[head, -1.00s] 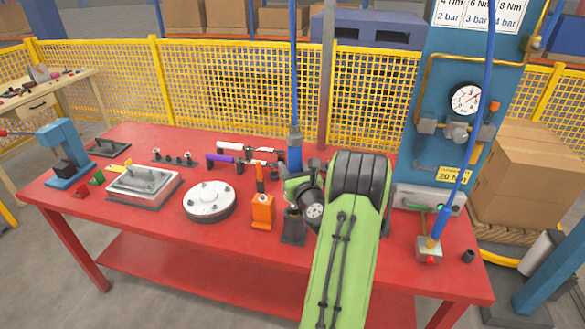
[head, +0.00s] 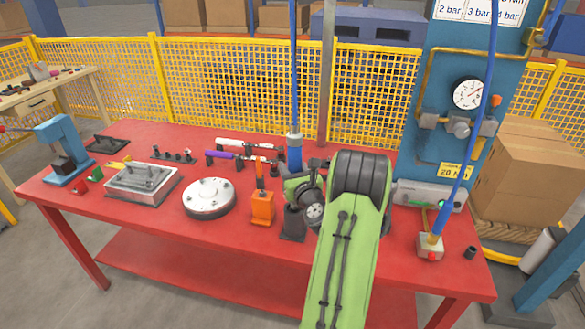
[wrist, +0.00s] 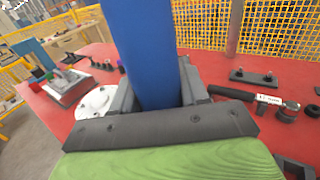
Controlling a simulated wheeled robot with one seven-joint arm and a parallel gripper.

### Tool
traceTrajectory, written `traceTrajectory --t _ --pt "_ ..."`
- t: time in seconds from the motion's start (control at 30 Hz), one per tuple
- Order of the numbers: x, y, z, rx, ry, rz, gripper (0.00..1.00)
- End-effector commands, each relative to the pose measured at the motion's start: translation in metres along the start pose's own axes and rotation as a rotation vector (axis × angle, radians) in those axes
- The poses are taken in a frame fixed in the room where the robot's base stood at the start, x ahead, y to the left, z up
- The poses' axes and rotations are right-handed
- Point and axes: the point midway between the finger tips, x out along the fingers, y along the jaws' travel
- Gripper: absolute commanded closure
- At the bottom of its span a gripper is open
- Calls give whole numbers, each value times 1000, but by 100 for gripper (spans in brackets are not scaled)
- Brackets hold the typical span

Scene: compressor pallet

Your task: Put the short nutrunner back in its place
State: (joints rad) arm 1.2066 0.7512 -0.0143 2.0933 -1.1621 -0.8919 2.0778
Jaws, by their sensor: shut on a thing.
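The short nutrunner (head: 294,158), a blue cylinder with a grey top, hangs upright on a blue hose above the back of the red table. In the wrist view its blue body (wrist: 148,50) fills the upper middle. My gripper (wrist: 158,98) is shut on it, a dark finger on either side. In the head view my green arm and wrist hide part of the gripper and the tool's lower end. A black stand (head: 292,224) is on the table in front of my wrist. I cannot tell whether it is the nutrunner's place.
An orange holder (head: 262,208) and a round silver flange (head: 208,198) stand left of the black stand. Torque wrenches (head: 230,156) lie behind. At right, a blue hose reaches a small box with a red button (head: 430,246). The front left of the table is clear.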

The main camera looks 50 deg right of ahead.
Motion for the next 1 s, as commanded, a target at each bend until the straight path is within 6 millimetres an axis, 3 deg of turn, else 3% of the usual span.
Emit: traceTrajectory --t 1.0 --pt "1 0 -16 0 -5 0 100"
